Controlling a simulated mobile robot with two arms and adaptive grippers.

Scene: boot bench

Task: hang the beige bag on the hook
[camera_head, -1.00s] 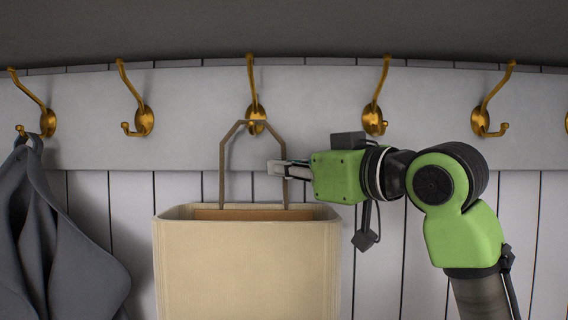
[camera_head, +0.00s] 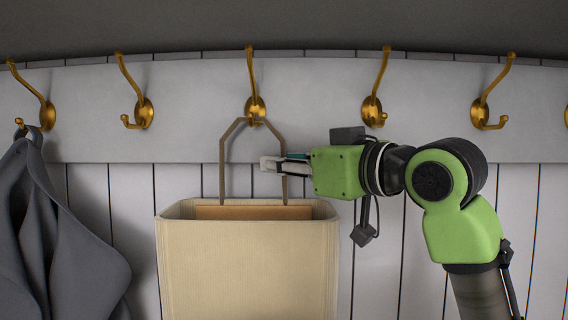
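The beige bag (camera_head: 247,265) is upright below the middle brass hook (camera_head: 255,105). Its stiff brown handle (camera_head: 222,165) stands up, and the handle's top overlaps the lower prong of that hook. I cannot tell whether the handle rests on the prong or is in front of it. My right gripper (camera_head: 272,164) comes in from the right, its fingers at the right side of the handle. The fingers overlap the handle there, and I cannot tell whether they grip it. My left gripper is not in view.
Other brass hooks line the pale rail, including one on the left (camera_head: 143,113) and one on the right (camera_head: 373,110). A dark grey garment (camera_head: 55,235) hangs at the far left. The white panelled wall is bare between the garment and the bag.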

